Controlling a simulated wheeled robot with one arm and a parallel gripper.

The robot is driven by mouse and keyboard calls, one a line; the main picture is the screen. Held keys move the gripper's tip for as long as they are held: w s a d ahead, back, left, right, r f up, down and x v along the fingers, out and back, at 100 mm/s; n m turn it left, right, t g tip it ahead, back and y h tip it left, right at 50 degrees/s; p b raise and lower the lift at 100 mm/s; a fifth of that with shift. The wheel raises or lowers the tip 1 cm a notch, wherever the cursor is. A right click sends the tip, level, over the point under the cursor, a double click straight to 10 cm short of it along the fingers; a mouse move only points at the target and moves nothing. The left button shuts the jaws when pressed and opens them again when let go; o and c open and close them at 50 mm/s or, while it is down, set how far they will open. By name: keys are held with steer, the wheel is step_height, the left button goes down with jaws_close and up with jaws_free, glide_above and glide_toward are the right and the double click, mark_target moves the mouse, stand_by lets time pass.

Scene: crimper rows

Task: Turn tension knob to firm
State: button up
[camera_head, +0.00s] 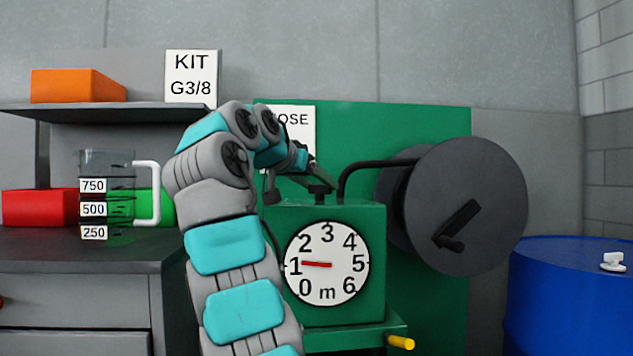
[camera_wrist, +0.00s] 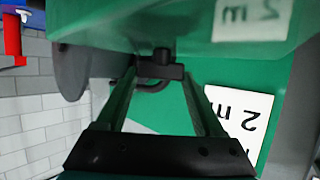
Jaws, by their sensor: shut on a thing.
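A small black knob (camera_head: 319,190) stands on top of the green box (camera_head: 376,240), behind its upper front edge. My gripper (camera_head: 314,174) reaches down to it from the upper left. In the wrist view my gripper (camera_wrist: 159,75) is shut on the black knob (camera_wrist: 160,71), one finger at each end of its bar. The white dial (camera_head: 327,285) on the box front has its red needle pointing near 1. No firm mark for the knob is readable in either view.
A dark reel with a crank (camera_head: 465,200) stands right of the box, with a black curved arm between them. A yellow-tipped peg (camera_head: 400,342) sticks out below right. A blue drum (camera_head: 570,295) is at far right. A shelf (camera_head: 110,112) and jug (camera_head: 108,200) are left.

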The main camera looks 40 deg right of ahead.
steer(key=shift+w+m+g+p, duration=0.15)
steer(key=shift+m+g+p, duration=0.65)
steer(key=shift+p, duration=0.55)
steer(key=m+g+p, duration=0.1)
steer(key=g+p, duration=0.1)
steer(key=shift+w+r+h+p, duration=0.1)
steer(key=shift+r+h+p, duration=0.05)
steer(key=shift+h+p, duration=0.2)
steer(key=shift+m+g+p, duration=0.8)
steer(key=shift+p, duration=0.3)
steer(key=shift+f, duration=0.2)
steer(key=o, duration=1.4)
steer(key=shift+a+r, duration=0.1)
steer(key=shift+a, duration=0.05)
